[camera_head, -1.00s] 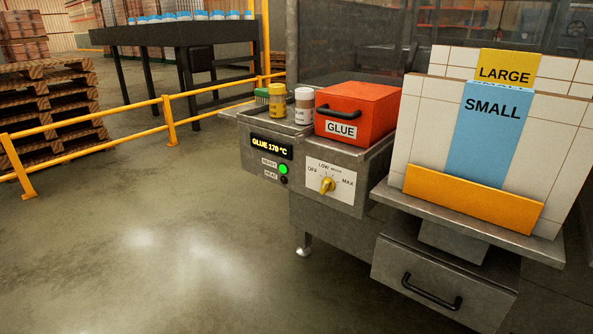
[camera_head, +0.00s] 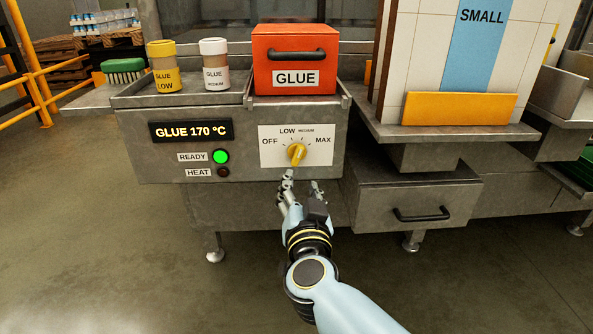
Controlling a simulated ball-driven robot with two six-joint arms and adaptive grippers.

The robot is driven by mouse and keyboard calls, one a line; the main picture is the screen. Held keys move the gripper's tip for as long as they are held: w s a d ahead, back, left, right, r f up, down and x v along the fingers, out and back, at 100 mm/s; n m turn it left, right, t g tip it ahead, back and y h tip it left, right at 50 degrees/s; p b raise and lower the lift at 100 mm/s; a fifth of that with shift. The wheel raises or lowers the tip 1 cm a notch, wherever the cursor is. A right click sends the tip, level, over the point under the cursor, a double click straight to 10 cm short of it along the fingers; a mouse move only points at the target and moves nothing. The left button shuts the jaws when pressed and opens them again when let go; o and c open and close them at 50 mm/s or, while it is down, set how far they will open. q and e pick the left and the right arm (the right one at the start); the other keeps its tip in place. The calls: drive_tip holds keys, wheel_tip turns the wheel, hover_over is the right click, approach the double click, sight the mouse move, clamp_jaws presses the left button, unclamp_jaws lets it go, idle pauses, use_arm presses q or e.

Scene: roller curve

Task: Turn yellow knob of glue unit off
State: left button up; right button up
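The yellow knob (camera_head: 297,154) sits on a white dial plate (camera_head: 318,157) on the front of the grey glue unit (camera_head: 145,160). The plate reads OFF, LOW, MEDIUM and MAX. The knob appears tilted up and slightly right, away from OFF; its exact setting is hard to read. My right gripper (camera_head: 304,178) is just below the knob, fingers pointing up at it. Its fingertips are apart with nothing between them, and I see no clear contact with the knob. My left gripper is not in view.
A display (camera_head: 191,131) reads GLUE 170 °C above a lit green READY lamp (camera_head: 221,156) and a dark HEAT lamp (camera_head: 223,172). A drawer (camera_head: 418,205) juts out right.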

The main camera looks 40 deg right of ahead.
sight(298, 156)
drive_tip(key=x, duration=0.3)
drive_tip(key=b+x, duration=0.1)
drive_tip(key=x, duration=0.6)
drive_tip(key=shift+w+d+r, duration=0.25)
drive_tip(key=shift+d+r, duration=0.1)
drive_tip(key=shift+d, duration=0.05)
clamp_jaws()
